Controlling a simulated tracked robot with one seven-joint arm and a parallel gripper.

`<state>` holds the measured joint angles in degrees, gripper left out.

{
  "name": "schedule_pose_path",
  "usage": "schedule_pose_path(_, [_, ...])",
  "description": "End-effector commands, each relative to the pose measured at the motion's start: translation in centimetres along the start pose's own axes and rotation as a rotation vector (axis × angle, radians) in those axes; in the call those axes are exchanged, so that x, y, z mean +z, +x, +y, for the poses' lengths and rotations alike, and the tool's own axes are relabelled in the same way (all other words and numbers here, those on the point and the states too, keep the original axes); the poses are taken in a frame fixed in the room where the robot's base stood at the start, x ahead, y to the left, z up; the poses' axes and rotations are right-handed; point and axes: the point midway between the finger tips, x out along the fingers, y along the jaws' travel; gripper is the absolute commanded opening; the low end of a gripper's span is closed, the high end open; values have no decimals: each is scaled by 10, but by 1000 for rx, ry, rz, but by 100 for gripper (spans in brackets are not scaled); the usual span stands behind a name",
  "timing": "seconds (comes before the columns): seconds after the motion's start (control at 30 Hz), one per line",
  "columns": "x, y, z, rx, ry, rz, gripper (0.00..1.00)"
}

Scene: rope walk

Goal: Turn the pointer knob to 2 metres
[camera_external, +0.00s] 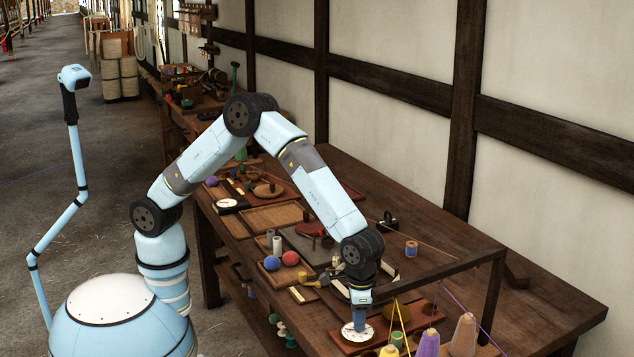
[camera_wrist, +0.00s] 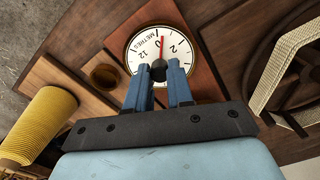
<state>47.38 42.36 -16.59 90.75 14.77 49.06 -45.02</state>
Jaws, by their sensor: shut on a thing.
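A round white dial marked METRES (camera_wrist: 136,56) sits on a red-brown board (camera_wrist: 196,62) in the wrist view. The pointer knob (camera_wrist: 159,70) is at its middle, with a red pointer running toward the top of the picture. The red pointer lies between the figures 0 and 2, not squarely on the 2. My gripper (camera_wrist: 160,78) is shut on the knob, one blue finger on either side; the fingers hide the dial's lower part. In the external view, the dial (camera_external: 348,334) shows as a white disc at the bench's front, under my gripper (camera_external: 359,325).
A yellow ribbed spool (camera_wrist: 40,125) lies left of the dial in the wrist view, and a wheel wound with pale webbing (camera_wrist: 275,75) is at right. In the external view, purple (camera_external: 428,344) and tan cones stand right of my gripper, with taut cords and a wooden frame above.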

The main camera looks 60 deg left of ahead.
Motion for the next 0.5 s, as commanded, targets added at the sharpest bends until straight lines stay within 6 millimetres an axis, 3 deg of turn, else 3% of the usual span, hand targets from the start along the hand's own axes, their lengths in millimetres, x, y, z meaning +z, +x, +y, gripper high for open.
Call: schedule_pose_path(0.5, [0,0,0,0,446,0,0])
